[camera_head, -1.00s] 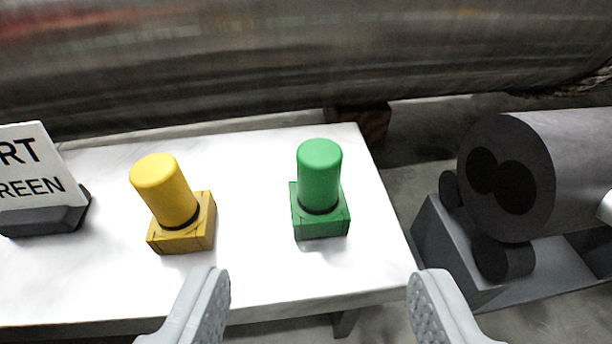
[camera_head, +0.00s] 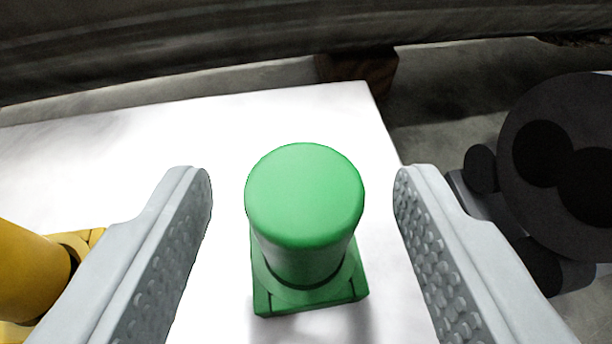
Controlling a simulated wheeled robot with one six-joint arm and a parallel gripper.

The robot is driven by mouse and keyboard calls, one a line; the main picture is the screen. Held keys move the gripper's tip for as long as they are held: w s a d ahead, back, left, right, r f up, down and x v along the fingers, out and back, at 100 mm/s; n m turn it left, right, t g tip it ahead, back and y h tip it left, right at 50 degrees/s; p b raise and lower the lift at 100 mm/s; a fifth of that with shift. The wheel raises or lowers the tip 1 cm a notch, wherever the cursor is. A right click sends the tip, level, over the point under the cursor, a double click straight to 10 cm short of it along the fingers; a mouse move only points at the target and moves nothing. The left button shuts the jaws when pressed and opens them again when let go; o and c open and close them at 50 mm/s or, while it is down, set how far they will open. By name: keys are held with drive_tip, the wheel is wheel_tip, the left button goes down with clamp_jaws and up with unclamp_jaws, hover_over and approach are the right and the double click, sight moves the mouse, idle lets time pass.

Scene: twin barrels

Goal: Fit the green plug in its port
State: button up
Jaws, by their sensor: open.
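The green plug (camera_head: 305,205) stands upright in a square green base (camera_head: 310,297) on the white table. My gripper (camera_head: 303,190) is open, with one grey finger on each side of the plug. A gap shows between each finger and the plug, and neither seems to touch it. The dark barrel (camera_head: 560,165) at the right has two round dark holes in its end face; the right finger covers part of the area below it. No colour marks the holes.
A yellow plug (camera_head: 30,272) in its yellow base is partly behind the left finger. The white table (camera_head: 150,140) is clear behind the green plug. A brown block (camera_head: 355,75) sits beyond the table's far edge.

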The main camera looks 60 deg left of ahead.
sight(304, 175)
drive_tip(key=x, duration=0.3)
drive_tip(key=shift+w+a+f, duration=0.15)
drive_tip(key=shift+a+f, duration=0.05)
drive_tip(key=shift+c, duration=0.2)
drive_tip(key=c, duration=1.1)
drive_tip(key=shift+o, duration=0.2)
